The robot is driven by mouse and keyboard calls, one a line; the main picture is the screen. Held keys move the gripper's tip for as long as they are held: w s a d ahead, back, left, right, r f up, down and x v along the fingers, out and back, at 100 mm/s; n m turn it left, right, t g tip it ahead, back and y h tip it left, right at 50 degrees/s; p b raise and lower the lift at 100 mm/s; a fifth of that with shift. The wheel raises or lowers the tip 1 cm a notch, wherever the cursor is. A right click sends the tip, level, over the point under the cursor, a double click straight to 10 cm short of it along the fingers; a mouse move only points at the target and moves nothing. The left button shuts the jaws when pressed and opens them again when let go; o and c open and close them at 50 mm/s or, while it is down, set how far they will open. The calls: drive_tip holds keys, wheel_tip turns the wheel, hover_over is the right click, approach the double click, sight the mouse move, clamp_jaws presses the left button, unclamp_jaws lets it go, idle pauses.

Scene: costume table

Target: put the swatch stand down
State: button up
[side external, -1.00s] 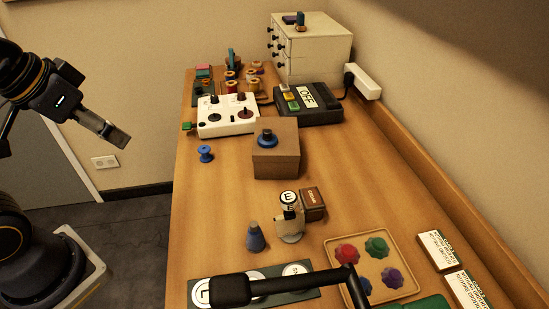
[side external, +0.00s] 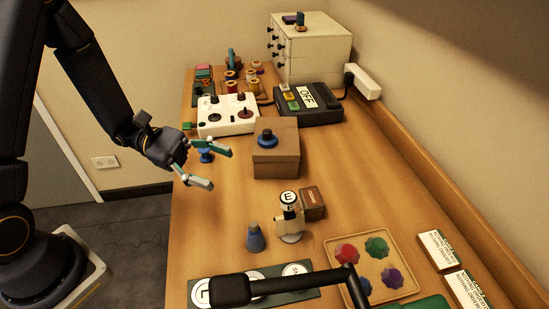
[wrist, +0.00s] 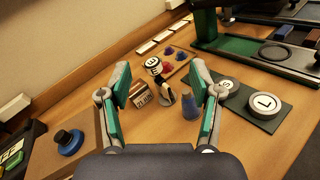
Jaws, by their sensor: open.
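A small pale stand with a round white tag marked E (side external: 290,222) stands upright on the table in front of me; I cannot be sure that it is the swatch stand. It also shows between my fingers in the wrist view (wrist: 164,96). A brown block with lettering (side external: 313,204) is right beside it; I cannot tell whether they touch. My gripper (side external: 220,169) is open and empty, above the table's left part and apart from the stand. In the wrist view my two green-padded fingers (wrist: 160,72) are spread wide with nothing held between them.
A grey-blue cone (side external: 255,238) stands close to the pale stand. A blue spool (side external: 205,156) is beside my fingers. A tray of coloured pieces (side external: 403,287) is at front right. Bare wood lies between.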

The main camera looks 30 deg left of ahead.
wheel_tip(320, 180, down, 6)
drive_tip(key=a+f+n+t, duration=0.1)
drive_tip(key=a+n+t, duration=0.1)
drive_tip(key=n, duration=0.3)
approach(290, 196)
drive_tip(key=d, duration=0.5)
drive_tip(key=shift+t, duration=0.4)
drive_tip(key=w+d, duration=0.1)
drive_tip(key=d, duration=0.2)
drive_tip(key=w+d+f, duration=0.1)
drive_tip(key=shift+w+d, duration=0.3)
drive_tip(key=shift+d, duration=0.05)
clamp_jaws()
